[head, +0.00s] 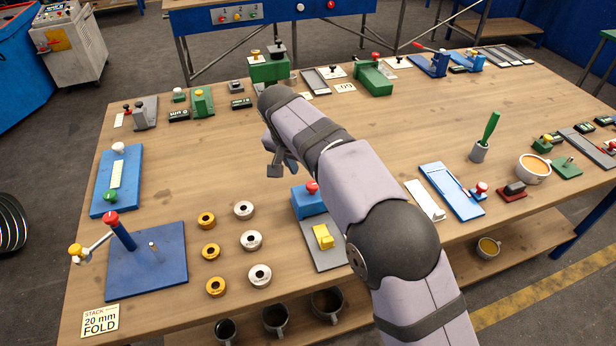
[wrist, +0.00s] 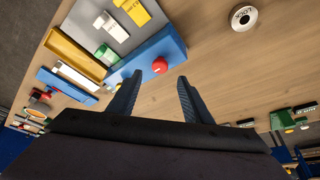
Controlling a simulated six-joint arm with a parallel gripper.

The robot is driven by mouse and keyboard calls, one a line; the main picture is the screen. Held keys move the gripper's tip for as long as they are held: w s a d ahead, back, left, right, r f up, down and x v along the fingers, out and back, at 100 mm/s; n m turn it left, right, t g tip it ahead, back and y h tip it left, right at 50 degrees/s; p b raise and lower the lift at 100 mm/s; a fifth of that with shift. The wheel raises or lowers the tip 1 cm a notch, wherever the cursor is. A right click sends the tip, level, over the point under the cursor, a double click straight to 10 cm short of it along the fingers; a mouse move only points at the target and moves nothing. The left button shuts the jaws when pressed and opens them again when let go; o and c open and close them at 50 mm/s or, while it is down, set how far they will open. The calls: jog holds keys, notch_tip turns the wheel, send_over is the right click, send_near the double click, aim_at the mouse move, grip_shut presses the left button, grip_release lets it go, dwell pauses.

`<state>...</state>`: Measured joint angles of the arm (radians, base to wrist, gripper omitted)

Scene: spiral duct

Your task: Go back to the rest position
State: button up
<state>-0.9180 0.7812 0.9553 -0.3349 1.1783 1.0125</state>
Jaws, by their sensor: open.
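My gripper (head: 280,165) hangs above the middle of the wooden table (head: 230,145), mostly hidden behind my own arm in the head view.
Yellow rings (head: 208,220) and silver rings (head: 243,210) lie in two columns. A blue plate with a red-knobbed post (head: 145,260) is at the front left. A grey plate with a yellow block (head: 323,236) lies beside my arm. Green fixtures (head: 268,67) line the back; the table's middle is clear.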

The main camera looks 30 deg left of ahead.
jog(key=shift+r, duration=0.25)
jog(key=s+d+f+g, duration=0.1)
jog(key=d+f, duration=0.1)
jog(key=d, duration=1.1)
jog(key=s+d+f+g, duration=0.1)
jog(key=d+g, duration=0.1)
jog(key=d, duration=1.2)
jog(key=s+d+f, duration=0.3)
jog(key=s+d, duration=0.5)
jog(key=s, duration=0.1)
jog(key=s+d+f+g, duration=0.1)
jog(key=s+d+f, duration=0.3)
jog(key=s+d, duration=0.4)
jog(key=shift+s+g, duration=0.3)
jog(key=shift+s, duration=0.4)
jog(key=shift+a, duration=0.1)
